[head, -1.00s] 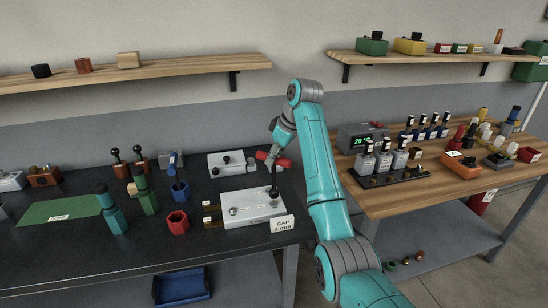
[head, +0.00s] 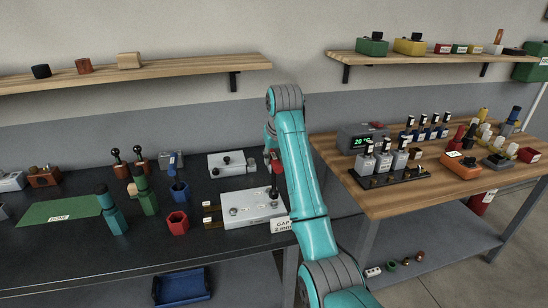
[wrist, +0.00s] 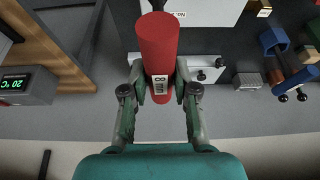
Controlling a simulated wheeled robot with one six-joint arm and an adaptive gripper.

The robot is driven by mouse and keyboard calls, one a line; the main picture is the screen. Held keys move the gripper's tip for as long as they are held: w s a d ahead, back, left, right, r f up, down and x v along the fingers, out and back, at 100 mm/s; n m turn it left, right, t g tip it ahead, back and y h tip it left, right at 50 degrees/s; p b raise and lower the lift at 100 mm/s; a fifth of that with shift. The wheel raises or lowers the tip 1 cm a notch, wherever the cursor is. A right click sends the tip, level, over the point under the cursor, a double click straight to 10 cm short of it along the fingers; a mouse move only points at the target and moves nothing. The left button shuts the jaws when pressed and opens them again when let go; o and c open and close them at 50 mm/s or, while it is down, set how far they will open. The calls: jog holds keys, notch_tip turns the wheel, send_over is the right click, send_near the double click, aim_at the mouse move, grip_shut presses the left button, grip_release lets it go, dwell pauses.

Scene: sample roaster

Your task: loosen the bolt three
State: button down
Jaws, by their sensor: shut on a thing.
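My gripper (wrist: 161,82) is shut on a red handle (wrist: 158,42) with a white label reading 8; in the head view the red handle (head: 277,162) sits below my wrist. Its dark shaft (head: 274,188) reaches down to the back right of a pale block (head: 255,212) on the black bench. Whether the tool's end is seated on a bolt is hidden. Another bolt head (head: 233,211) shows at the block's left. My arm hides part of the block's right side and the sign "GAP 2 mm" (head: 283,226).
A second pale block (head: 226,163) lies behind. A red hexagonal cup (head: 177,222), a blue cup (head: 180,191) and a green mat (head: 60,209) stand to the left. A wooden table (head: 400,205) with a grey display unit (head: 355,139) is at right.

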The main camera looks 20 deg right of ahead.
jog(key=m+h, duration=0.1)
jog(key=m, duration=0.2)
jog(key=shift+m+h, duration=0.3)
jog(key=shift+m+g+h, duration=0.5)
jog(key=shift+m+h, duration=0.2)
jog(key=shift+m, duration=1.6)
jog(key=shift+f, duration=1.65)
jog(key=shift+d+n+y, duration=0.1)
jog(key=shift+n+y, duration=0.2)
jog(key=shift+n, duration=0.6)
jog(key=shift+n+t+y, duration=0.4)
jog(key=shift+n, duration=0.6)
